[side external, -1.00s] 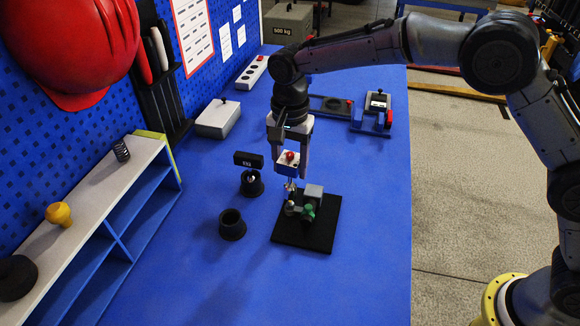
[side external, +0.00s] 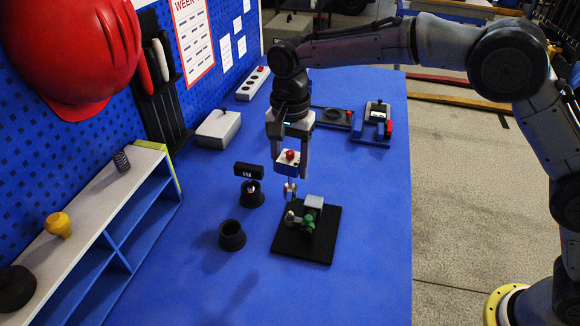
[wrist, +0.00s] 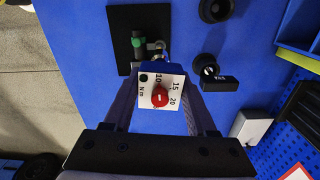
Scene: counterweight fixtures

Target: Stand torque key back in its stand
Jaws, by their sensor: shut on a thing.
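The torque key (side external: 288,157) has a white boxy head with a red knob. In the wrist view its dial face (wrist: 149,87) reads 10, 15, 20 and N m. My gripper (side external: 290,168) is shut on this head, holding it upright above the black fixture plate (side external: 287,244). A silver piece shows below the head; whether it touches the fixture I cannot tell. An empty black cup-shaped stand (side external: 232,238) is at the front left of the gripper, and also shows in the wrist view (wrist: 215,10). A second black cup (side external: 252,196) holds a tool with a black labelled head (side external: 248,171).
The plate carries a green knob (side external: 308,222), a grey block (side external: 314,202) and metal fittings. A shelf unit (side external: 110,195) runs along the left. The front of the blue bench is clear.

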